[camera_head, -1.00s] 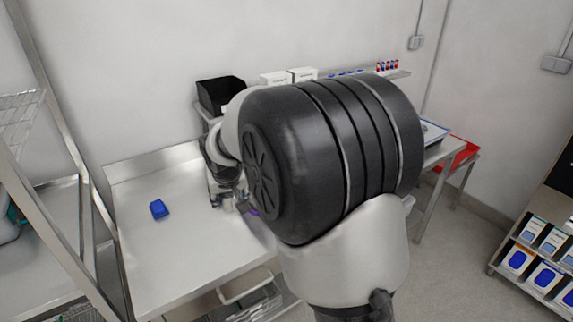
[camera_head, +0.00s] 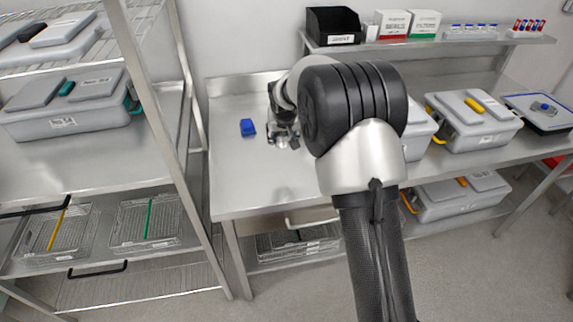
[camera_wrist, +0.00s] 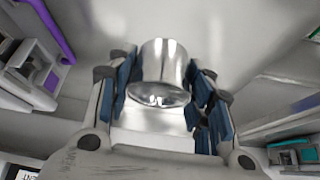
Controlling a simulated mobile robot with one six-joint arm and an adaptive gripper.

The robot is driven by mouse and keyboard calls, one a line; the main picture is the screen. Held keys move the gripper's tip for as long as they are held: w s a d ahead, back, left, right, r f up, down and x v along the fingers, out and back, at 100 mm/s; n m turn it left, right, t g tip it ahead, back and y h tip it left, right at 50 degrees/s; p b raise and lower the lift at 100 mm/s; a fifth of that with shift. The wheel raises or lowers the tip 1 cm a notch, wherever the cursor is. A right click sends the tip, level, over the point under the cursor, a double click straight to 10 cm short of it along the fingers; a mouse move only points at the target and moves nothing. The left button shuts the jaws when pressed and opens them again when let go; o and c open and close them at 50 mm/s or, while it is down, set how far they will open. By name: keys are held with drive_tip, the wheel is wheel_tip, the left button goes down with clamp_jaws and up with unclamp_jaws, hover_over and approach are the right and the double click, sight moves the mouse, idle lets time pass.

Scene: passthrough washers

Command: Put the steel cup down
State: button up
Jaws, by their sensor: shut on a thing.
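The steel cup (camera_wrist: 163,62) is a shiny, short cylinder between the blue-padded fingers of my gripper (camera_wrist: 166,92) in the wrist view. My gripper is shut on it, with a finger on each side. In the head view my gripper (camera_head: 284,134) is small, low over the left part of the steel bench (camera_head: 262,188). The cup is hard to make out there. I cannot tell whether its base touches the bench.
Grey lidded boxes (camera_head: 472,118) stand to the right, partly behind my arm. A black bin (camera_head: 334,27) sits on the shelf above. The bench front is clear.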

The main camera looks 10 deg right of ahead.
wheel_tip(320, 180, down, 12)
drive_tip(key=b, duration=0.3)
drive_tip(key=shift+r, duration=0.15)
drive_tip(key=shift+f, duration=0.25)
drive_tip(key=o, duration=1.1)
drive_tip(key=shift+r, duration=0.1)
